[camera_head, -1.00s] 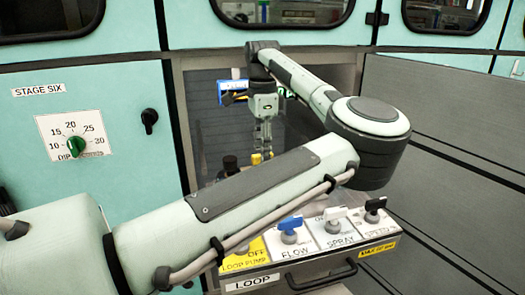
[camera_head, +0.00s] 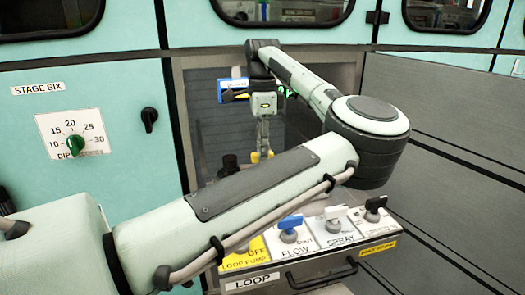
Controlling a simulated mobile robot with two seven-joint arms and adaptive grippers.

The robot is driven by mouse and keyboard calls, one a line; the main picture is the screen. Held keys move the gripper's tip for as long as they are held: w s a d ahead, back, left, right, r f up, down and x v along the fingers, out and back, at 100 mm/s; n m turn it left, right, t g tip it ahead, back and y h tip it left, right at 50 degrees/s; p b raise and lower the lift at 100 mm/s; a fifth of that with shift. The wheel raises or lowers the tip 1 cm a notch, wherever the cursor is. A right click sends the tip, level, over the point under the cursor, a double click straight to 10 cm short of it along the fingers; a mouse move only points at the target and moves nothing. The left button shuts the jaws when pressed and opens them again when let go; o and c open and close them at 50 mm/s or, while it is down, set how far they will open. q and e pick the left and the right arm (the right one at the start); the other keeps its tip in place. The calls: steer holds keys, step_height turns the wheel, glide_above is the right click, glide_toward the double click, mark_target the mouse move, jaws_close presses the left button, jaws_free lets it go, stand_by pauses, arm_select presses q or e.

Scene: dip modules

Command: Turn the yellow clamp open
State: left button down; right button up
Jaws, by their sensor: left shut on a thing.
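The yellow clamp (camera_head: 256,157) is a small yellow piece inside the recessed bay, behind my left forearm in the picture. Its yellow ends show on both sides of my left fingertips, and its lower part is hidden. My left gripper (camera_head: 264,148) reaches down into the bay with its fingers close together, shut on the yellow clamp. My right gripper is not in view.
A dark knob (camera_head: 230,163) stands left of the clamp. A blue-and-white label and a yellow-black piece (camera_head: 235,95) sit behind the wrist. In front is the loop panel (camera_head: 340,245) with several switches. The STAGE SIX cabinet (camera_head: 95,190) is at left.

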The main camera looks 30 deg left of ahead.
arm_select(q)
steer(key=m, duration=0.2)
steer(key=shift+m+b, duration=0.3)
steer(key=m, duration=0.3)
steer(key=shift+m+b, duration=0.3)
steer(key=m, duration=0.3)
steer(key=shift+m+b, duration=0.3)
steer(key=m, duration=0.4)
steer(key=shift+b, duration=0.35)
steer(key=shift+m, duration=1.1)
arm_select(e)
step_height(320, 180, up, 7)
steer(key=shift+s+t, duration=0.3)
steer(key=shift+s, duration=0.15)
arm_select(q)
steer(key=shift+m, duration=0.4)
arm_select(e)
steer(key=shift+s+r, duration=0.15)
arm_select(q)
steer(key=c, duration=1.5)
jaws_free()
steer(key=shift+c, duration=0.2)
